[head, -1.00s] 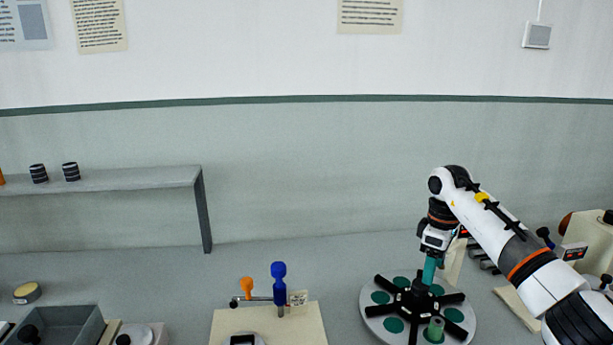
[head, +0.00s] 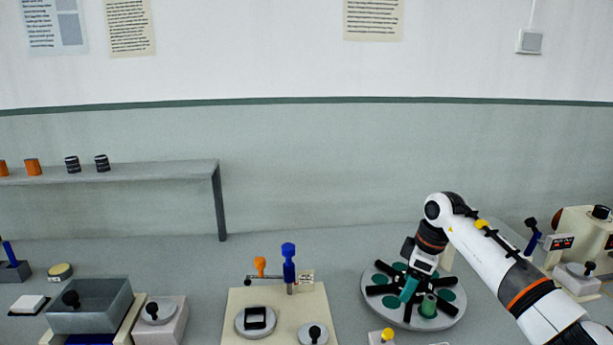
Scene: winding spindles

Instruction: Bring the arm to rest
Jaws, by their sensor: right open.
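My right arm comes in from the right. Its gripper (head: 409,289) points down over the round grey turntable (head: 442,318) with black spokes and green discs. The teal fingers are seen nearly edge-on, so the gap between them is hard to make out. My left gripper is not in view.
A beige board (head: 236,318) with a blue-topped post (head: 289,265) and round plates stands left of the turntable. A grey bin (head: 107,305) is further left. A beige machine (head: 580,235) is at the right. A shelf (head: 140,175) holds small spools. Bare table lies behind the board.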

